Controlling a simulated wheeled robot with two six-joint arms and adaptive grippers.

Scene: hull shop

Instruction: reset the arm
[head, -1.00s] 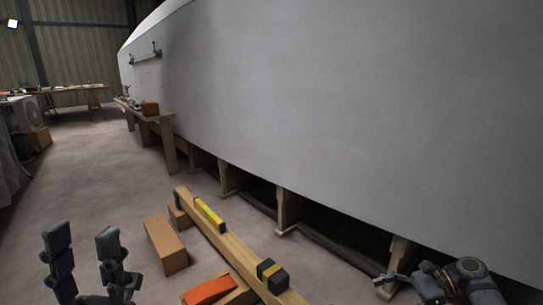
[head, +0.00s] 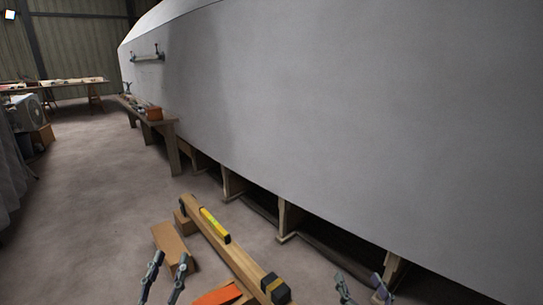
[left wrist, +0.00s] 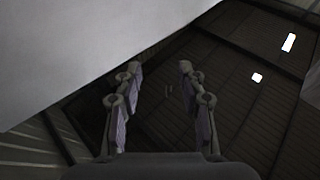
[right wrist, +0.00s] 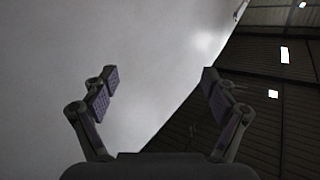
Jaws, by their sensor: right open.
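My left gripper (head: 165,264) stands at the bottom of the head view, left of the timber beam, fingers pointing up. In the left wrist view its two fingers (left wrist: 160,70) are apart with nothing between them. My right gripper (head: 363,284) is low in the head view, right of the beam and in front of the hull supports. In the right wrist view its fingers (right wrist: 160,78) are spread wide and empty. Most of both arms is out of the head view.
A grey-white hull (head: 350,120) fills the right side, on wooden supports (head: 285,220). The timber beam (head: 225,248) carries a yellow level (head: 215,226) and a dark block (head: 275,288). A cardboard-coloured block (head: 172,243) and an orange piece (head: 216,295) lie beside it.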

